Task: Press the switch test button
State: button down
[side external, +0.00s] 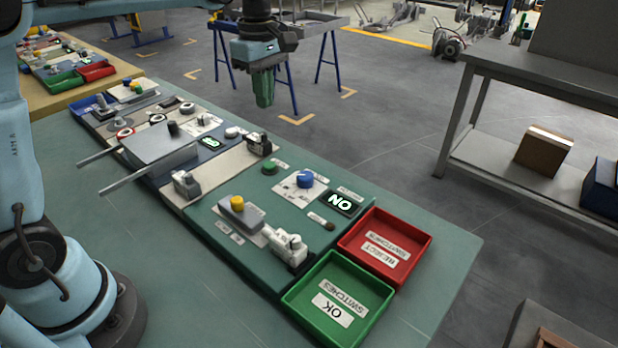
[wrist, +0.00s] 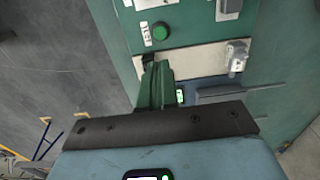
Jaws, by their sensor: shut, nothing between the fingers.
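A round green button (side external: 270,168) sits on the green test panel, with a small label beside it. It also shows in the wrist view (wrist: 160,31), ahead of the fingertips. A display reading "NO" (side external: 341,203) and a blue knob (side external: 306,180) are to its right in the side view. A grey switch with a yellow top (side external: 237,202) stands on the same panel. My gripper (side external: 264,102) hangs above the bench, pointing down, its green fingers shut and empty. In the wrist view the fingertips (wrist: 155,66) are apart from the button.
A red tray (side external: 428,240) labelled "REJECT SWITCHES" and a green tray (side external: 288,300) labelled "OK SWITCHES" stand at the bench's right end. Grey clamps (side external: 290,249) rise from the panel. A grey plate with long bars (side external: 160,145) lies to the left. Air around my gripper is clear.

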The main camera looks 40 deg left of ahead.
aim_at(270, 164)
jog(key=shift+f, duration=0.1)
notch_tip(270, 164, down, 14)
jog(key=shift+r, duration=0.1)
dwell(0.8)
jog(key=shift+f, duration=1.1)
jog(key=shift+r, duration=0.1)
notch_tip(270, 164, up, 14)
jog(key=shift+r, duration=0.1)
dwell(0.3)
